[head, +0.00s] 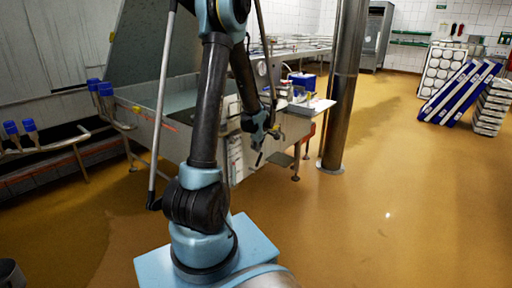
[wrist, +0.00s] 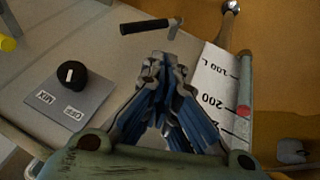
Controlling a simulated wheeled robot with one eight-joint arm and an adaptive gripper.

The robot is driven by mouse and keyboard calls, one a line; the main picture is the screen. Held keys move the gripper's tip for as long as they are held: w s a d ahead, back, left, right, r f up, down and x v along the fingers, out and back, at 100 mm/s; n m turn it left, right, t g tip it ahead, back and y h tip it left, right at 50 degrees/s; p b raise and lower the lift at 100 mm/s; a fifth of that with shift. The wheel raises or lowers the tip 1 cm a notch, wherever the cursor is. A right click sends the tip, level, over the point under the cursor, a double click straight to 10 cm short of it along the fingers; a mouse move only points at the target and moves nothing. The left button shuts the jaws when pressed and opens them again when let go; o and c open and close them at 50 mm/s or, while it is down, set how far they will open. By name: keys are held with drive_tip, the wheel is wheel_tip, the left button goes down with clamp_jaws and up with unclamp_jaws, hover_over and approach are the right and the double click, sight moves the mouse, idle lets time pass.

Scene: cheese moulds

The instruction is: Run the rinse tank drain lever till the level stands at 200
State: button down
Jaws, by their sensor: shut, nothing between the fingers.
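My gripper (wrist: 163,64) is shut and empty in the wrist view. Its tips are just below a lever with a black handle (wrist: 145,26), apparently apart from it. Whether this is the drain lever is not labelled in view. In the head view, my gripper (head: 258,160) hangs by the side of the steel tank (head: 150,118); the lever is not distinguishable there.
A black knob (wrist: 70,75) sits on a plate marked MIX and OFF, left of my gripper. A steel column (head: 345,80) stands right of the tank. Blue and white racks (head: 460,92) stand at the back right. The wet floor (head: 400,220) at the right is clear.

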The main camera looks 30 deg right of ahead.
approach(257, 163)
drive_tip(key=w+a, duration=0.2)
drive_tip(key=w, duration=0.1)
drive_tip(key=shift+w+d+f, duration=0.25)
drive_tip(key=shift+d+f, duration=0.3)
drive_tip(key=shift+f, duration=0.05)
drive_tip(key=shift+w+d+f, duration=0.3)
drive_tip(key=shift+d+f, duration=0.25)
drive_tip(key=shift+f, duration=0.05)
drive_tip(key=shift+w+d+f, duration=0.3)
drive_tip(key=shift+d+f, duration=0.1)
drive_tip(key=shift+d, duration=0.1)
drive_tip(key=shift+d, duration=0.1)
